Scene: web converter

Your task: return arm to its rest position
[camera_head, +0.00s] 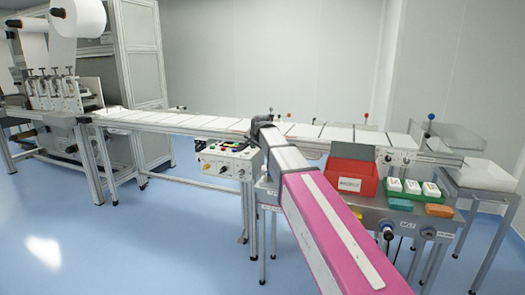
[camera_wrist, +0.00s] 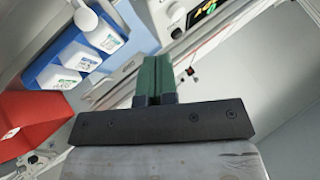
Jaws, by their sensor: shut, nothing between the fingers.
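My arm (camera_head: 335,235), with a pink and white link, reaches from the bottom right of the head view up toward the conveyor. Its dark far end (camera_head: 265,132) is in front of the conveyor's near edge. My gripper (camera_wrist: 154,62) shows in the wrist view as two green fingers pressed side by side above a black bar. It is shut with nothing between the fingers. In the head view my gripper cannot be made out behind the arm's end.
A conveyor (camera_head: 200,130) with white sheets runs behind the arm. A control box (camera_head: 228,160) stands left of it. A red bin (camera_head: 354,180) and a green tray (camera_head: 437,208) with white containers stand right. A blue tray (camera_wrist: 75,50) shows upper left in the wrist view. Blue floor lies clear at left.

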